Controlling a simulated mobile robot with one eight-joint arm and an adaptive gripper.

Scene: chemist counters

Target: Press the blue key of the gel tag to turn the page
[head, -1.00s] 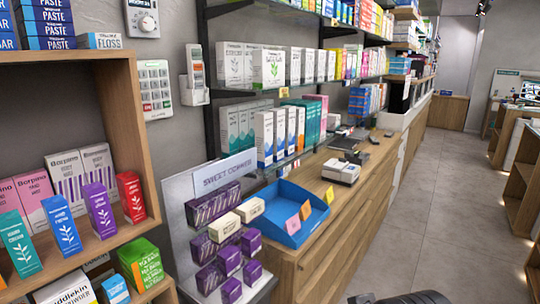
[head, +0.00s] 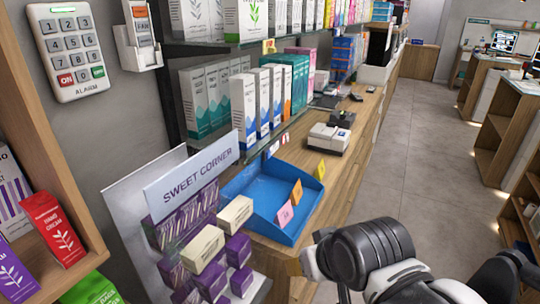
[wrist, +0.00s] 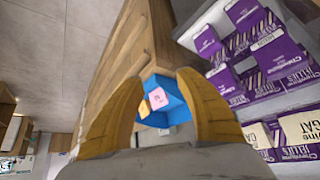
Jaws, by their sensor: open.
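Small pale tags (head: 274,148) hang at the front edge of the lower glass shelf, below white and blue boxes (head: 243,104). They are too small to read, and I cannot tell which is the gel tag or make out a blue key. My gripper is at the lower right of the head view, in front of the counter, its tip (head: 293,267) partly hidden by my wrist. In the wrist view its two yellow fingers (wrist: 167,76) are apart with nothing held. Beyond them shows the blue tray (wrist: 176,105) with a pink card (wrist: 157,98).
The blue tray (head: 238,196) with pink, orange and yellow cards stands on the wooden counter. A sweet display (head: 187,172) with purple and cream boxes is left of it. A grey and white device (head: 330,138) sits farther along. The aisle floor (head: 415,170) is clear.

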